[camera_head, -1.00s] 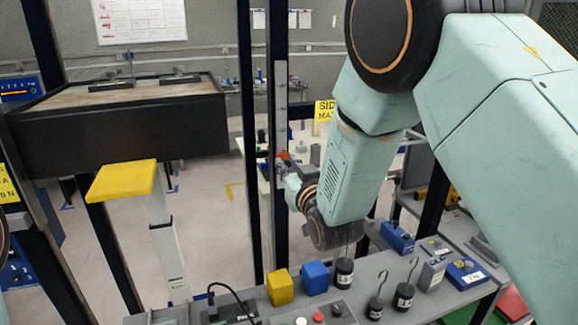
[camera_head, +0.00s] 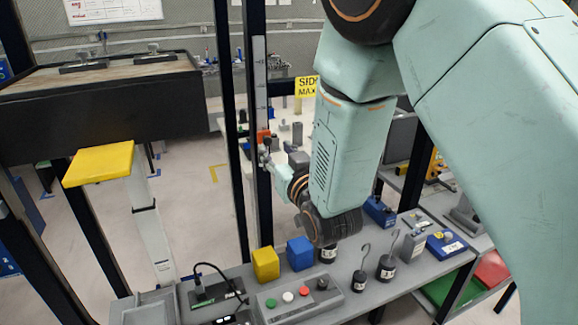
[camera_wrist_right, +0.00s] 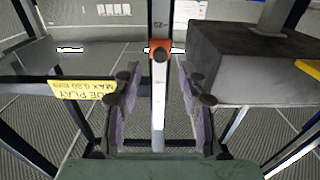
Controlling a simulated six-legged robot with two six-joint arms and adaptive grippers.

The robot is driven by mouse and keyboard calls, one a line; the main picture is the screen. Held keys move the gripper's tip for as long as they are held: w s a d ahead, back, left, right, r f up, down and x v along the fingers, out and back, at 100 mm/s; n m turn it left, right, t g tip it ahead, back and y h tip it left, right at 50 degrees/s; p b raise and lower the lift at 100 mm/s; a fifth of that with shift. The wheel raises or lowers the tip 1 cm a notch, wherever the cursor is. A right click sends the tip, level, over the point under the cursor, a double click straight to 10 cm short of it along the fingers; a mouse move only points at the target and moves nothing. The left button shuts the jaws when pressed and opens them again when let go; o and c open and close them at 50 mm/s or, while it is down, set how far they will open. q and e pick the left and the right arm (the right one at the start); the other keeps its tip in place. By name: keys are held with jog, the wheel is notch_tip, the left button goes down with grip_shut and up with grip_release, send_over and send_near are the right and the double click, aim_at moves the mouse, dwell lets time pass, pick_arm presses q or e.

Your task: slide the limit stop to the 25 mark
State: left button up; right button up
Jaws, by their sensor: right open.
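The limit stop is a small orange-red slider (camera_head: 264,136) on the upright pale scale strip (camera_head: 260,80), well below the strip's top. In the right wrist view the orange stop (camera_wrist_right: 160,46) carries a round grey knob and sits on the strip. My right gripper (camera_head: 266,150) is close to the stop, partly hidden by its own wrist. In the right wrist view its two fingers (camera_wrist_right: 160,80) are open, one on each side of the strip, with the stop near the fingertips. I see no contact. My left gripper is out of view.
Dark uprights (camera_head: 230,130) flank the strip. Below is a grey bench with yellow and blue blocks (camera_head: 265,263), hooked weights (camera_head: 387,266) and a button box (camera_head: 298,298).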

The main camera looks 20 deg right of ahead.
jog(key=s, duration=0.7)
jog(key=shift+s+d, duration=0.1)
